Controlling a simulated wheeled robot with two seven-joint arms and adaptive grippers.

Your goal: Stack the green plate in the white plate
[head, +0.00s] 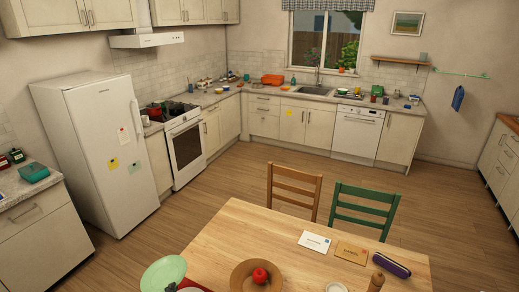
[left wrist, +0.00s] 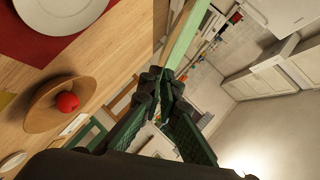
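The pale green plate (head: 164,273) is at the bottom left of the head view, at the near left corner of the wooden table. It shows edge-on in the left wrist view (left wrist: 190,35). My left gripper (left wrist: 164,82) is shut on its rim; in the head view only a small dark part of the gripper shows at the plate's edge. A white plate (left wrist: 62,8) lies on a red mat (left wrist: 38,42) in the left wrist view, apart from the green plate. My right gripper is not in view.
A wooden bowl (head: 245,274) with a red apple (head: 260,276) stands on the table (head: 290,262). Two envelopes (head: 314,242), a purple case (head: 391,265) and a wooden pepper mill (head: 376,282) are to the right. Two chairs (head: 293,190) stand behind the table.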

